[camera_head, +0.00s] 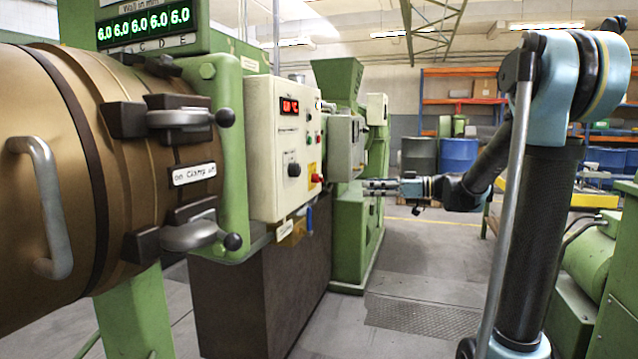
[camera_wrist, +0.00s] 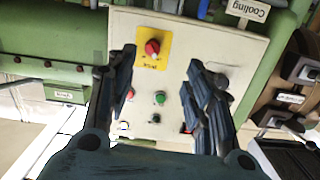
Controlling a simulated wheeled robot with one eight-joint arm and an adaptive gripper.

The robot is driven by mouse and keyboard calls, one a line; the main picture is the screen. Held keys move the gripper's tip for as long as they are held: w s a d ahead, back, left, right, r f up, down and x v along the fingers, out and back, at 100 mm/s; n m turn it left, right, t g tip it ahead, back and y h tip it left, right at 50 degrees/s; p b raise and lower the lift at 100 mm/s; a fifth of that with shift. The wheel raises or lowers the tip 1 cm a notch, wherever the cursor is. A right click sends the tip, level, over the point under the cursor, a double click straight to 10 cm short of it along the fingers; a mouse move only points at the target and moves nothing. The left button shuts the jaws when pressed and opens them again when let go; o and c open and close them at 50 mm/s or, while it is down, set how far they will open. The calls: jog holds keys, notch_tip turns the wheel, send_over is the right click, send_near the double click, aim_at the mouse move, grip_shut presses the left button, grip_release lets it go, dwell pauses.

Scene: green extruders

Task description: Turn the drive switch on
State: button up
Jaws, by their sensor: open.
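A pale control panel (camera_head: 277,150) faces the aisle in the head view, and a panel face also fills the middle of the wrist view (camera_wrist: 190,35). The wrist view shows a red knob (camera_wrist: 152,47) on a yellow plate, a small red button (camera_wrist: 130,93) and a green button (camera_wrist: 160,97). A dark round knob (camera_wrist: 221,81) is partly behind the right finger. I cannot read which control is the drive switch. My gripper (camera_wrist: 161,64) is open and empty, its fingers either side of the buttons. In the head view my gripper (camera_head: 366,187) points left toward the machine.
A brown barrel (camera_head: 45,190) with clamps and handles stands at the left. A second box (camera_head: 345,147) and a green hopper (camera_head: 338,80) stand behind the panel. Blue drums (camera_head: 459,155) and orange shelving are farther back. The floor aisle between is clear. A "Cooling" sign (camera_wrist: 249,9) stands at the panel's upper edge.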

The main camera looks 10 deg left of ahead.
jog(key=w+r, duration=0.1)
send_near(321, 177)
jog(key=shift+n+y, duration=0.3)
jog(key=shift+y, duration=0.1)
jog(key=a, duration=0.3)
jog(key=w+a+f, duration=0.1)
jog(key=a, duration=0.2)
jog(key=w+a, duration=0.1)
jog(key=a, duration=0.3)
jog(key=shift+f, duration=0.3)
